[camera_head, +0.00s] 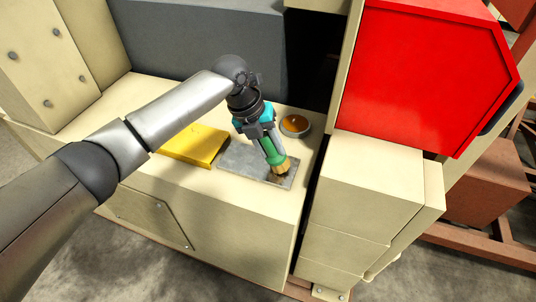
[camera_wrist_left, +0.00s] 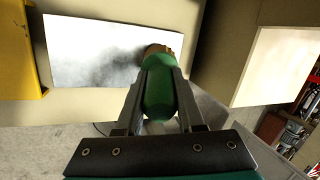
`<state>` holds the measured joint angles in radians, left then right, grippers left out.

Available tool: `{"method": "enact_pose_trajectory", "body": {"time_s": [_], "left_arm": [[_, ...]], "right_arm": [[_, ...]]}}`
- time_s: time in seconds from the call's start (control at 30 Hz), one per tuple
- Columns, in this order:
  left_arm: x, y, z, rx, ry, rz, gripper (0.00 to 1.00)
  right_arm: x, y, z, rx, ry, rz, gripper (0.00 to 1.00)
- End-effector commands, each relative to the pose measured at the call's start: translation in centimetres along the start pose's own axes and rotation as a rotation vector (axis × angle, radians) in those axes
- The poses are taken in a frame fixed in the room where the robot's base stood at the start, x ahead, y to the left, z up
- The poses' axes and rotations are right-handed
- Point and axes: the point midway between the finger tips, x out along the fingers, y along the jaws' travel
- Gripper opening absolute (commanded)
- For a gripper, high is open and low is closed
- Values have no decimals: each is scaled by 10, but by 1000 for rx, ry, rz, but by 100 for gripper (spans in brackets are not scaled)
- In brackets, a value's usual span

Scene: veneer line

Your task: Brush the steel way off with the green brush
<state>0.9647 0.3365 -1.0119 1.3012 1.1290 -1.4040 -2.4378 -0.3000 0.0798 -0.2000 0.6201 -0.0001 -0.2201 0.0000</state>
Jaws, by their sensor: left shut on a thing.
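The steel way (camera_head: 240,158) is a flat grey plate on the cream machine ledge. In the left wrist view the steel way (camera_wrist_left: 90,50) is bright, with a dark smudge across its middle and right part. My left gripper (camera_head: 266,140) is shut on the green brush (camera_head: 272,153), around its handle. The brush's tan bristles are down at the right end of the plate and seem to touch it. The left wrist view also shows the green brush (camera_wrist_left: 159,92) between the two fingers of my left gripper (camera_wrist_left: 158,100). My right gripper is not in view.
A yellow block (camera_head: 195,146) lies just left of the plate. A round dish with orange contents (camera_head: 295,124) stands behind the plate's right end. A dark grey wall (camera_head: 200,45) rises behind the ledge. A red housing (camera_head: 425,75) and cream blocks (camera_head: 365,180) stand at the right.

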Motion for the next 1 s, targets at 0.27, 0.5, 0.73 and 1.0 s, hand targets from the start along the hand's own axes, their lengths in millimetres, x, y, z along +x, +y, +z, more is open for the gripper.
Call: {"method": "enact_pose_trajectory", "body": {"time_s": [0.27, 0.5, 0.73, 1.0], "left_arm": [[-2, 3, -10, 0, 3, 1, 0], [-5, 8, -31, -1, 4, 3, 0], [-3, 11, -40, -1, 4, 3, 0], [-2, 12, -41, -1, 7, 5, 0]], "right_arm": [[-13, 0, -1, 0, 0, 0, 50], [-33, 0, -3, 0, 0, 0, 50], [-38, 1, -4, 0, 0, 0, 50], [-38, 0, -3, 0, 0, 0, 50]]}}
